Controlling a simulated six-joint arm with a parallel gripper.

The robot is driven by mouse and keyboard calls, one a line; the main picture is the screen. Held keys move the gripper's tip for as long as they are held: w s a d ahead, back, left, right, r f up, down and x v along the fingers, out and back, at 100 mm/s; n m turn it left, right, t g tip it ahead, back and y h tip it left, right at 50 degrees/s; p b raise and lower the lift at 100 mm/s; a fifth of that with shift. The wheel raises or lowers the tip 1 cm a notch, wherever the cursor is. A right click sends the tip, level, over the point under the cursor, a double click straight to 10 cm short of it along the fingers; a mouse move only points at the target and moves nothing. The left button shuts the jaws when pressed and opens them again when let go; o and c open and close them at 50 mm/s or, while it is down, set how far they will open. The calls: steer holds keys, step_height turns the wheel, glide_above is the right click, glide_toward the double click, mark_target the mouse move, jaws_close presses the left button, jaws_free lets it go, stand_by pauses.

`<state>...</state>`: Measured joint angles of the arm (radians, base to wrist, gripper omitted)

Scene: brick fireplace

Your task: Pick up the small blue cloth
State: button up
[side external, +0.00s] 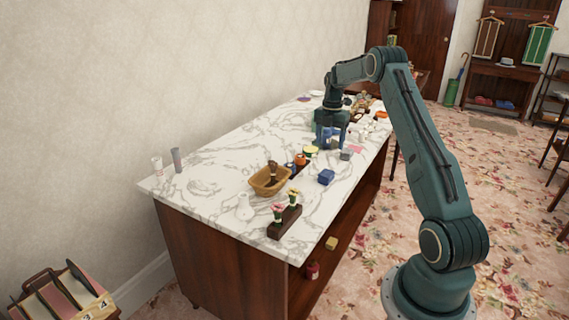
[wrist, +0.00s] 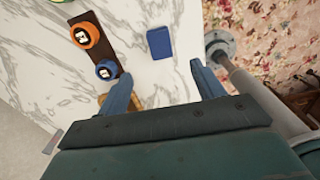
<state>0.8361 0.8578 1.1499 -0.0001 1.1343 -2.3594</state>
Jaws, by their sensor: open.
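The small blue cloth (side external: 326,177) looks like a compact folded block and lies on the white marble counter top (side external: 215,190), near its front long edge. In the wrist view the blue cloth (wrist: 159,43) lies flat on the marble, beyond my fingertips and roughly between their lines. My gripper (side external: 330,146) points down over the counter, farther back than the cloth and apart from it. In the wrist view my gripper (wrist: 163,77) has its two fingers spread wide with nothing between them.
A dark wooden strip (wrist: 98,43) holds an orange jar (wrist: 85,34) and a blue jar (wrist: 107,69), left of the cloth. A wicker basket (side external: 270,181) and a dark flower stand (side external: 284,222) are nearer. A grey block (side external: 346,155) sits near my gripper. Marble around the cloth is clear.

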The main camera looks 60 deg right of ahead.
glide_toward(327, 173)
steer(key=shift+d+f, duration=0.15)
steer(key=shift+f, duration=1.15)
steer(key=shift+d+f, duration=0.1)
steer(key=shift+f, duration=1.15)
steer(key=shift+a+f, duration=0.15)
steer(key=shift+f, duration=2.4)
steer(key=c, duration=1)
